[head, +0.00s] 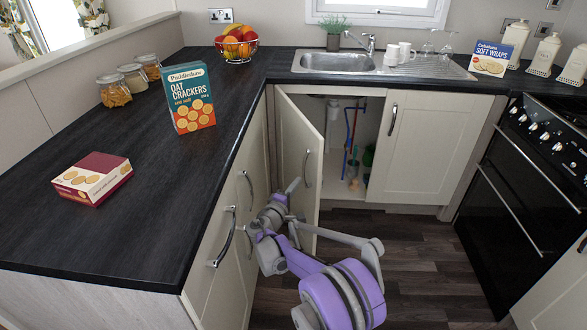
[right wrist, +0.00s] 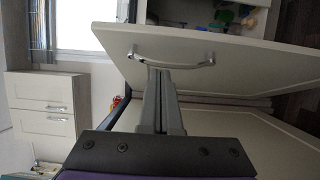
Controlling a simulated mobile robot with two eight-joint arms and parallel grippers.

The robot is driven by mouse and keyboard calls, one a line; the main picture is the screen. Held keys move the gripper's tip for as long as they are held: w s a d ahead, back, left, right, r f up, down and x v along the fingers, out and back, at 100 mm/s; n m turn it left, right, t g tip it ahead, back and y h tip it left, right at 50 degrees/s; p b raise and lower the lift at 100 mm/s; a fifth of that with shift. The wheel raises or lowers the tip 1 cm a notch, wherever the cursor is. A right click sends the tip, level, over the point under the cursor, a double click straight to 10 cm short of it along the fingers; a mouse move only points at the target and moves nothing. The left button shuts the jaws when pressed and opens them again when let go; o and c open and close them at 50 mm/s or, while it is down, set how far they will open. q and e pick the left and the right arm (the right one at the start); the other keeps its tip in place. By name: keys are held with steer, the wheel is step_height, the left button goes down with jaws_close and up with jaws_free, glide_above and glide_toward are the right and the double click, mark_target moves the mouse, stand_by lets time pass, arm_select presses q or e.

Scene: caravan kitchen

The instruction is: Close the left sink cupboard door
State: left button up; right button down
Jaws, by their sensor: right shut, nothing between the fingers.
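The left sink cupboard door (head: 300,130) stands wide open, swung out toward me from the sink unit. Its outer face, with a curved metal handle (head: 307,168), faces left. The door (right wrist: 225,38) and handle (right wrist: 175,63) also show in the right wrist view. My right gripper (head: 293,185) is shut and empty on the outer side of the door, close to the handle. In the right wrist view its fingers (right wrist: 160,75) point at the door just by the handle; I cannot tell if they touch. My left gripper is not in view.
The open cupboard shows pipes and bottles (head: 352,165). The right sink door (head: 425,150) is closed. Drawer fronts with handles (head: 228,236) run close along the left of my right arm. A black oven (head: 525,195) stands at right. Dark floor (head: 430,260) is clear.

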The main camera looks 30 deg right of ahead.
mark_target(312, 162)
steer(key=b+x, duration=0.1)
steer(key=x, duration=0.8)
steer(key=shift+w+d+b, duration=0.15)
steer(key=shift+d+b, duration=0.15)
steer(key=shift+b, duration=0.1)
